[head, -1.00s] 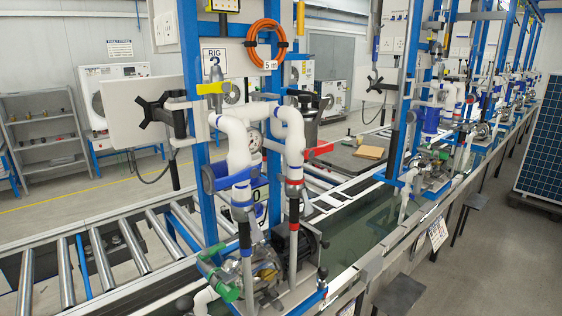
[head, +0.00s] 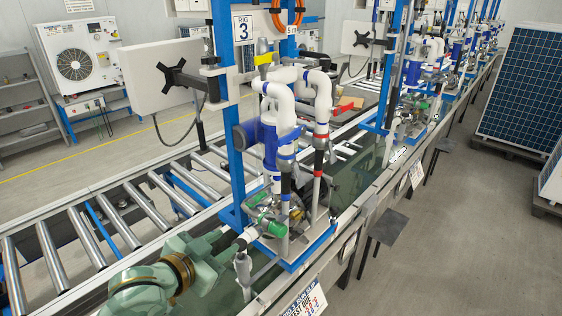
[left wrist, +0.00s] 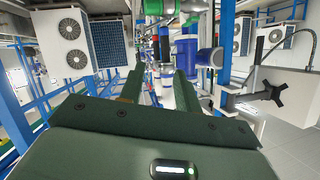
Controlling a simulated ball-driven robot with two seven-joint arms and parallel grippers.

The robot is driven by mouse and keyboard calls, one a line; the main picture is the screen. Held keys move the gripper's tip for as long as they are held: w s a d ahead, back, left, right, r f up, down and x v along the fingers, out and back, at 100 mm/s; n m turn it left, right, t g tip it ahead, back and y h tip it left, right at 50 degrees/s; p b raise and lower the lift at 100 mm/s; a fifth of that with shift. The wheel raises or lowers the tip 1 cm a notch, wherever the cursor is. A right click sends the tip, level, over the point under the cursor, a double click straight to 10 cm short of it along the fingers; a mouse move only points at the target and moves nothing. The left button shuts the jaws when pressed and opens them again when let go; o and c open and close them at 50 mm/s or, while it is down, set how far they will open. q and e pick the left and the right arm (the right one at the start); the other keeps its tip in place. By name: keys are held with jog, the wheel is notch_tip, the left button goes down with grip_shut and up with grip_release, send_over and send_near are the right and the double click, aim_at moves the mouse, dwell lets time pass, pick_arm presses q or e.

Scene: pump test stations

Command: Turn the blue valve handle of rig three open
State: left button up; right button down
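Rig three, marked by its "RIG 3" sign (head: 242,28), stands at the middle of the head view with white pipes. My right gripper is not in view.
A green handle (head: 278,229) sits low on the rig near my left gripper. A yellow handle (head: 264,59) is higher up. A monitor (head: 165,75) on an arm stands left of the rig. A roller conveyor (head: 130,215) runs behind.

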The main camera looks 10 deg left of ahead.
aim_at(278, 145)
pick_arm(q)
jog(key=w+d+r+t+h, duration=0.15)
jog(key=w+r+h, duration=0.5)
jog(key=r, duration=0.65)
jog(key=shift+n+y, duration=0.4)
jog(key=shift+y, duration=0.15)
jog(key=x, duration=1.6)
jog(key=shift+w+a+r, duration=0.2)
jog(key=shift+w+r, duration=0.1)
jog(key=shift+w, duration=0.15)
grip_shut()
